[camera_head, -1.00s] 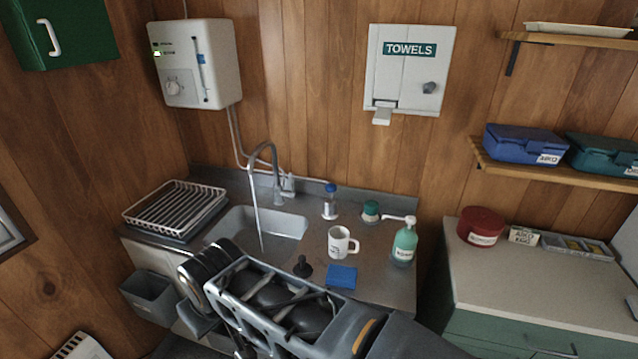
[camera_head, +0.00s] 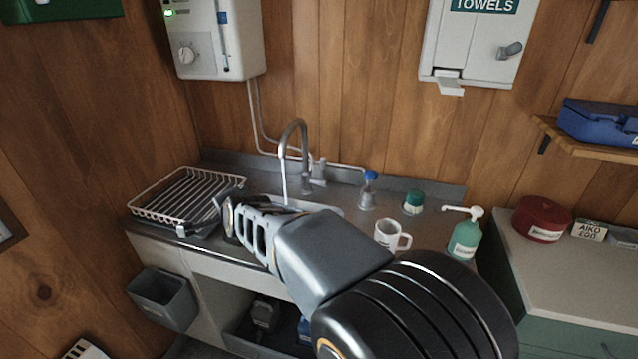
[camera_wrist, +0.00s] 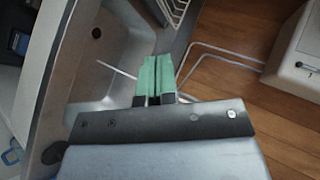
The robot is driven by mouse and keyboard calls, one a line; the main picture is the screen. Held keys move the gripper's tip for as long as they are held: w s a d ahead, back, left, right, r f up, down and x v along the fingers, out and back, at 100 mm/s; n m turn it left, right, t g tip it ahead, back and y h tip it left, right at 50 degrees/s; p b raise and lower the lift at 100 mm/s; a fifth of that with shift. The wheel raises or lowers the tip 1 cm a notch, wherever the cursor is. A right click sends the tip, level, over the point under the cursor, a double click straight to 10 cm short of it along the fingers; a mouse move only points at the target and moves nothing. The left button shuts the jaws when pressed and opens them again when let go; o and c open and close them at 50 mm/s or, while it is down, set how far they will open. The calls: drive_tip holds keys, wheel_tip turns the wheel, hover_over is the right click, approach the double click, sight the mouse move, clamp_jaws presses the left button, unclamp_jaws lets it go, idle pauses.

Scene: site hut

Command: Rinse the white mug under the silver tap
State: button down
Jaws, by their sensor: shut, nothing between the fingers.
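The white mug (camera_head: 387,236) stands upright on the steel counter, right of the sink, with its handle to the right. My arm covers the area just in front of it. The silver tap (camera_head: 304,160) arches over the sink (camera_head: 330,211), and a thin pale stream shows below its spout. My gripper is near the sink's left side in the head view, its fingertips not clear there. In the wrist view my gripper (camera_wrist: 157,62) has its green fingertips together, empty, above the sink basin (camera_wrist: 120,45). The mug is not in the wrist view.
A wire dish rack (camera_head: 185,197) stands left of the sink. A soap pump bottle (camera_head: 465,238), a green-capped jar (camera_head: 413,202) and a blue-topped bottle (camera_head: 368,190) stand around the mug. A water heater (camera_head: 215,42) hangs above. A grey bin (camera_head: 162,298) hangs below the counter.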

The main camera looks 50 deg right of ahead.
drive_tip(key=w+d+f+m+t+h+b, duration=0.1)
drive_tip(key=w+d+f+m+h+b, duration=0.15)
drive_tip(key=d+m, duration=0.4)
drive_tip(key=w+d+f+m+t+h+b, duration=0.1)
drive_tip(key=w+d+f+m+h+b, duration=0.2)
drive_tip(key=d+m, duration=0.35)
drive_tip(key=m+g+h+b, duration=0.45)
drive_tip(key=m+h, duration=0.55)
drive_tip(key=m, duration=0.7)
approach(323, 165)
drive_tip(key=p+x, duration=0.3)
drive_tip(key=x, duration=0.4)
drive_tip(key=shift+w+d+p, duration=0.15)
drive_tip(key=shift+d+p, duration=0.05)
drive_tip(key=shift+p, duration=0.15)
drive_tip(key=shift+y, duration=0.25)
